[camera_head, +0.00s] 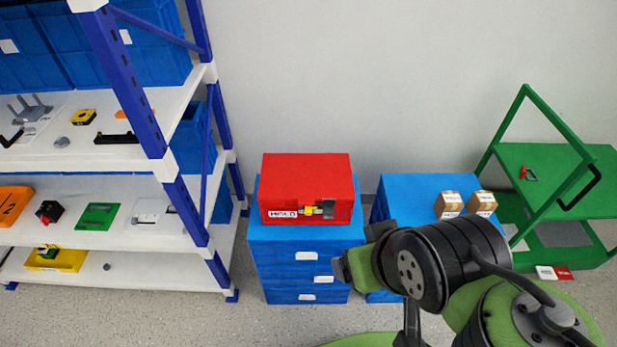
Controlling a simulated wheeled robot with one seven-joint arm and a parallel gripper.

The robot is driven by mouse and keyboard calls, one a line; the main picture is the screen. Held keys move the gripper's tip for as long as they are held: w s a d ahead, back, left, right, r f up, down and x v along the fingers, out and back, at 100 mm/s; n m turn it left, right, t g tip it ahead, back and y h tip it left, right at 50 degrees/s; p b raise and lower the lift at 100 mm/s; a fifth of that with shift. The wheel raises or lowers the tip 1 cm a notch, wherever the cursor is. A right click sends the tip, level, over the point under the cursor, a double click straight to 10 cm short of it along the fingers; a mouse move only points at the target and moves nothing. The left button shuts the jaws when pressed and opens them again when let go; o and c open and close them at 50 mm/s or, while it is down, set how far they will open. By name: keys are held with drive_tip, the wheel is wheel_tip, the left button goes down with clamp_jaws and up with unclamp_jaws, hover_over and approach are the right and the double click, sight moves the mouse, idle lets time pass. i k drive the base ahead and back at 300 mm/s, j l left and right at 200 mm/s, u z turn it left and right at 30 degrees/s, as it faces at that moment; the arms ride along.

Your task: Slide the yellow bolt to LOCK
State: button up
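The yellow bolt (309,211) is a small piece on the front face of a red box (306,172). It sits between a white label (283,214) with dark letters, too small to read surely, on its left and a grey metal part (328,209) on its right. The exact bolt position and any LOCK mark are too small to tell. My gripper (359,252) is to the right of and below the bolt in the picture, apart from it. My own arm partly hides the gripper, and its finger opening is not clear.
The red box stands on a blue drawer cabinet (305,262). A second blue cabinet (420,190) with small cardboard boxes (448,204) is to the right, partly behind my arm. A loaded shelf rack (180,200) stands left, a green cart (545,160) right.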

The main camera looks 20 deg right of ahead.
sight(307, 210)
drive_tip(key=i+l, duration=0.1)
drive_tip(key=j+z, duration=0.2)
drive_tip(key=j, duration=0.2)
drive_tip(key=k+j+z, duration=0.2)
drive_tip(key=j, duration=0.15)
drive_tip(key=k+j+z, duration=0.2)
drive_tip(key=j, duration=0.2)
drive_tip(key=j+z, duration=0.2)
drive_tip(key=j, duration=0.15)
drive_tip(key=k+j+z, duration=0.2)
drive_tip(key=k+j, duration=0.1)
drive_tip(key=k, duration=0.55)
